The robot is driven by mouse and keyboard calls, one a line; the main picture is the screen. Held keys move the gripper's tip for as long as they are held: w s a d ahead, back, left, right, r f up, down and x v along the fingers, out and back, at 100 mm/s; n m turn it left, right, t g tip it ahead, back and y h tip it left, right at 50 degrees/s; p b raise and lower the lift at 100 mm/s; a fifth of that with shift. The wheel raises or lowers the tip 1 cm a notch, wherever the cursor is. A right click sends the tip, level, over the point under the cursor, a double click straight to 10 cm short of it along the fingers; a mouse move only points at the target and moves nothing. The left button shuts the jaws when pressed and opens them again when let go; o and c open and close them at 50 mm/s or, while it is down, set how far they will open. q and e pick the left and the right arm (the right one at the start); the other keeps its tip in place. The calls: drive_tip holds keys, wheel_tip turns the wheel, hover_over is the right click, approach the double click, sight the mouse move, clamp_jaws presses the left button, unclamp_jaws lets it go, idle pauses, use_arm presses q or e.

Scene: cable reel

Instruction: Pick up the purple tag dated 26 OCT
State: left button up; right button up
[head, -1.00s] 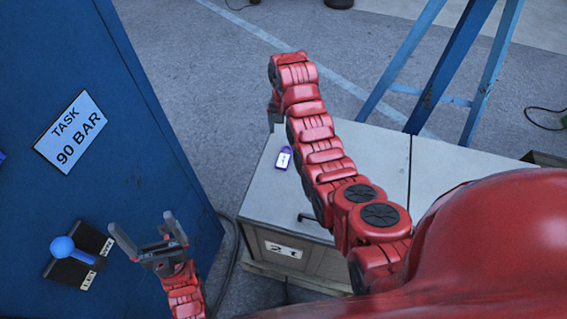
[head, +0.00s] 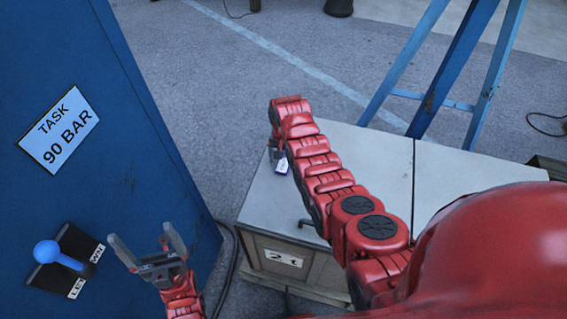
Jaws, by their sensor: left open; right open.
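A small purple tag with a white label (head: 282,166) lies on the grey crate top (head: 345,142), near its left edge. Its date is too small to read, and the arm hides part of it. My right arm reaches across the crate from the right. My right gripper (head: 274,152) points down right at the tag, mostly hidden behind its own wrist; it is open, and whether it touches the tag cannot be told. My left gripper (head: 149,251) is open and empty in front of the blue cabinet.
The blue cabinet (head: 125,130) on the left carries a sign "TASK 90 BAR" (head: 59,129) and a blue-knobbed lever (head: 47,253). A label "2 t" (head: 284,258) is on the crate's front. Blue frame legs (head: 455,65) stand behind. The crate's right half is clear.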

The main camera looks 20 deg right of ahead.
drive_tip(key=shift+f, duration=0.25)
clamp_jaws()
idle(0.3)
drive_tip(key=shift+r, duration=0.15)
